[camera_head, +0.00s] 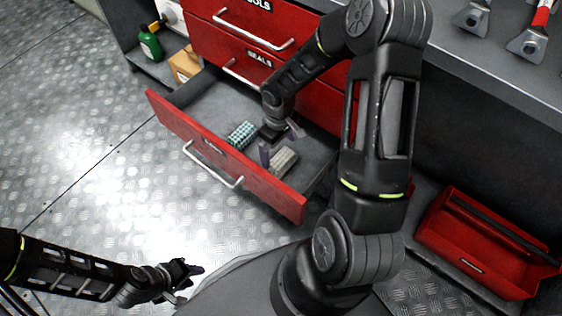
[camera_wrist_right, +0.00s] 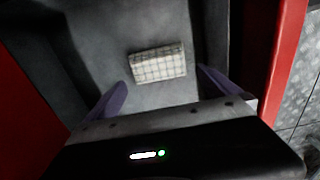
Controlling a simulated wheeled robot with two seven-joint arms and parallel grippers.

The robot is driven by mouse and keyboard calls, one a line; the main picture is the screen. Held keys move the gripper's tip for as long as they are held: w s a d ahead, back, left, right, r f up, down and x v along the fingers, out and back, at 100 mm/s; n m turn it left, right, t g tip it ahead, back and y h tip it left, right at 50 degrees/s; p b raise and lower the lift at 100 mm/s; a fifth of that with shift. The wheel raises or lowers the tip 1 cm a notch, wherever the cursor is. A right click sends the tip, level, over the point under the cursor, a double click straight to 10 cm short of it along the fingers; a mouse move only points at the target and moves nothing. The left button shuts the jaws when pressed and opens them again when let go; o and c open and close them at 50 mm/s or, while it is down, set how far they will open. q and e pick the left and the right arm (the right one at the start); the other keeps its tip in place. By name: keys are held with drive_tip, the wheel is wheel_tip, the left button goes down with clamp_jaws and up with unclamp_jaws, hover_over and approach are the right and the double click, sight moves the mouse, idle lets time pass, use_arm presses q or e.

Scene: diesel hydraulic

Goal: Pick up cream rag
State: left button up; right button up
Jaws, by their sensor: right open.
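The cream rag (camera_head: 284,162) is a folded, checkered cloth lying on the floor of the open red drawer (camera_head: 255,184). In the right wrist view, the cream rag (camera_wrist_right: 158,64) lies flat ahead of the fingertips and between their lines. My right gripper (camera_head: 281,144) is inside the drawer, with its purple fingers apart and nothing between them. The right wrist view shows the open right gripper (camera_wrist_right: 164,88) apart from the rag. My left gripper (camera_head: 188,274) is at the lower left, over the floor and far from the drawer; its jaw state is unclear.
A teal checkered cloth (camera_head: 242,134) lies in the same drawer, left of the cream rag. Closed red drawers (camera_head: 270,30) stand above. A green bottle (camera_head: 150,43) and a cardboard box (camera_head: 185,64) are on a low shelf. A red tray (camera_head: 480,250) is at the right.

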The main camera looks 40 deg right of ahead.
sight(281, 158)
drive_tip(key=shift+f, duration=0.2)
drive_tip(key=f+b, duration=0.1)
drive_tip(key=f, duration=0.1)
drive_tip(key=f+b, duration=0.1)
drive_tip(key=f, duration=0.2)
drive_tip(key=shift+s+d+f, duration=0.1)
drive_tip(key=shift+s+d, duration=0.05)
drive_tip(key=shift+s, duration=0.05)
idle(0.5)
drive_tip(key=c, duration=1)
drive_tip(key=shift+c, duration=0.2)
drive_tip(key=shift+r, duration=0.2)
